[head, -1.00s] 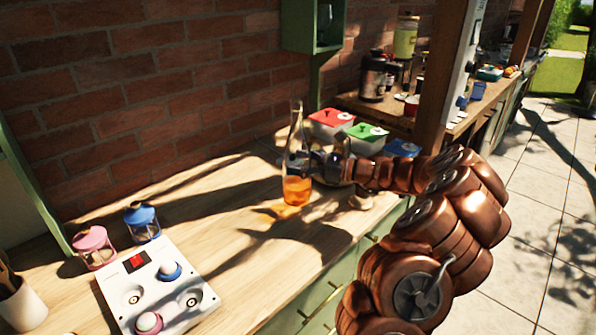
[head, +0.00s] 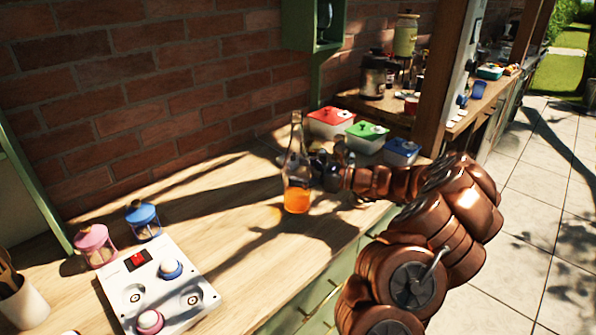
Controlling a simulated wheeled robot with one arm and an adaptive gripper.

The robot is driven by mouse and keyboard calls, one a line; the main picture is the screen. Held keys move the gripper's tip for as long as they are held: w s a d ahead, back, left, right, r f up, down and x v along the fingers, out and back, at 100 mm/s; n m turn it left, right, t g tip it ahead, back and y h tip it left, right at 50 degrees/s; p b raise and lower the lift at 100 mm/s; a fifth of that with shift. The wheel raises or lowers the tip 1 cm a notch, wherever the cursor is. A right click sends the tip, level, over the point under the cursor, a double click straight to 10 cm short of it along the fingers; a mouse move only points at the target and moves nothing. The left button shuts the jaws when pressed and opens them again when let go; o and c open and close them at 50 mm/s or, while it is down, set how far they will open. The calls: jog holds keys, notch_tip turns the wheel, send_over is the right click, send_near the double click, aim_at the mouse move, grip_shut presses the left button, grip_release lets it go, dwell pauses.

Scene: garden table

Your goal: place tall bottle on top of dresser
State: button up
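The tall bottle (head: 297,199) is clear glass with a long neck and orange liquid in its lower part. It is upright over the wooden counter. My gripper (head: 306,172) reaches it from the right, with dark fingers at the bottle's middle, and appears shut on it; the far finger is partly hidden. An orange light spot lies on the wood left of the bottle, apart from its base, so it seems slightly raised. The green unit with drawers (head: 316,300) under the wooden top (head: 235,235) may be the dresser; no other dresser shows clearly.
Red (head: 331,121), green (head: 367,138) and blue-lidded boxes (head: 401,151) stand behind my gripper. Pink (head: 95,246) and blue-lidded jars (head: 143,221) and a white panel with knobs (head: 155,290) are at left. A wooden post (head: 441,80) rises at right. The middle wood is clear.

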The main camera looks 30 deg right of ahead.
jog(key=shift+s+d+r, duration=0.1)
jog(key=b+v, duration=0.1)
jog(key=v, duration=1)
jog(key=shift+s+d+b, duration=0.3)
jog(key=shift+b, duration=0.05)
